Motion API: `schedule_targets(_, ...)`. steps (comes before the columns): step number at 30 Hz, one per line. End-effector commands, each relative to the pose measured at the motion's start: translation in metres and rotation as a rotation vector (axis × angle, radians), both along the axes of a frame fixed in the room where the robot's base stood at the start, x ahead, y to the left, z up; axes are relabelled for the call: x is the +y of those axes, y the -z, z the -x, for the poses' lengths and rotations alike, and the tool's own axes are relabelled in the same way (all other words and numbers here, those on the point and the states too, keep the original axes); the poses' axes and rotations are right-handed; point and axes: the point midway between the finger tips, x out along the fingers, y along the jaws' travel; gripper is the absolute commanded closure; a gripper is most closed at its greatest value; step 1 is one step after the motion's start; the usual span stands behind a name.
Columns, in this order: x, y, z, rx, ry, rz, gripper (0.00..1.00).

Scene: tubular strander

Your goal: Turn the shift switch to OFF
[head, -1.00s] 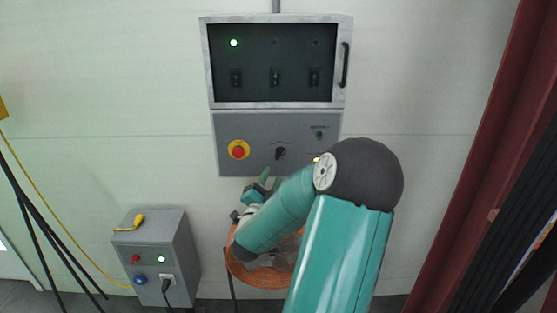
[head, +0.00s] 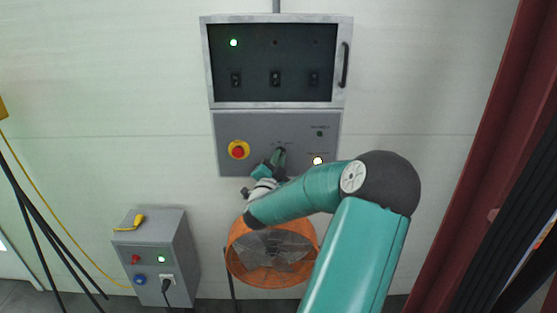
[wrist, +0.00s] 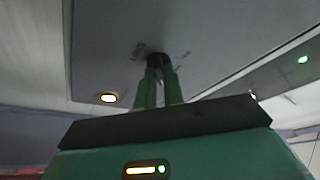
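The dark rotary switch, which I take as the shift switch (wrist: 158,60), sits on the grey panel with small, unreadable markings beside it in the wrist view. My gripper (wrist: 161,75) points at the knob, its two green fingers close together with a narrow gap between them. The fingertips are at the knob; whether they press on it I cannot tell.
A red stop button on a yellow ring (head: 238,150) is left of the switch. A lit lamp (head: 318,160) and a small dark switch (head: 320,133) are to its right. An orange fan (head: 240,273) stands below. A grey box (head: 150,245) is at lower left.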

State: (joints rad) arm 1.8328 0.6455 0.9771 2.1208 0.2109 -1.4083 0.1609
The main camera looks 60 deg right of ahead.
Motion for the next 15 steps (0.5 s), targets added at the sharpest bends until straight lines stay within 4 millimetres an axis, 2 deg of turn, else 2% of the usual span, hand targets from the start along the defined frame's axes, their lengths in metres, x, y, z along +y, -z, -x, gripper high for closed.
schedule_targets(15,0.0010,-0.0005,-0.0013,0.035,-0.003,0.019,1.00)
